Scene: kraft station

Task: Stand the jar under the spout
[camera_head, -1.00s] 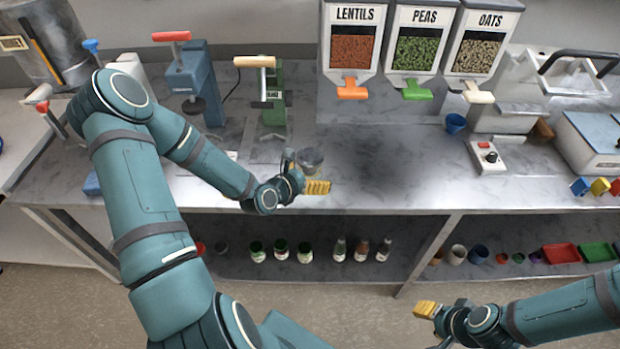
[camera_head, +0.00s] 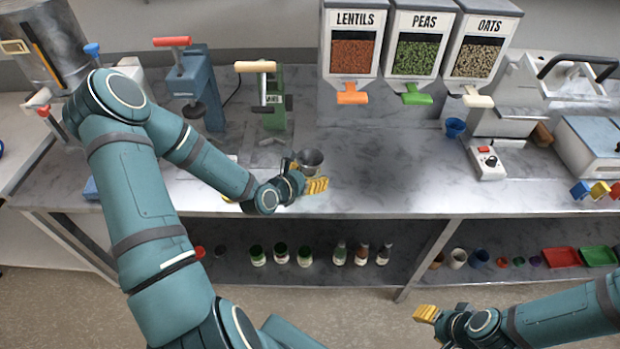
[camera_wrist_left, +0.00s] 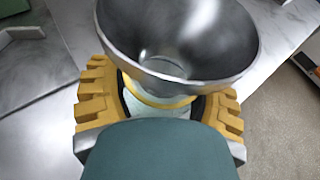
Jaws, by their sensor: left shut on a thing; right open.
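My left gripper (camera_head: 316,186) is shut on the jar (camera_wrist_left: 150,112), near the front edge of the counter, left of the dispensers. In the left wrist view the jar is a pale, glass-like body between the yellow fingers, mostly hidden. A wide metal funnel or bowl (camera_head: 310,160) sits on top of it, its open mouth facing up. I cannot tell whether the jar touches the counter. The spouts are at the back: orange under LENTILS (camera_head: 352,94), green under PEAS (camera_head: 414,96), white under OATS (camera_head: 478,100). My right gripper (camera_head: 427,312) is open and empty, low at the front right.
The counter (camera_head: 390,170) is clear below the spouts. A blue cup (camera_head: 455,128) and a switch box (camera_head: 487,162) stand to the right. A green press (camera_head: 274,95) and a blue press (camera_head: 196,85) stand behind the left arm. Several jars and bottles stand on the lower shelf.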

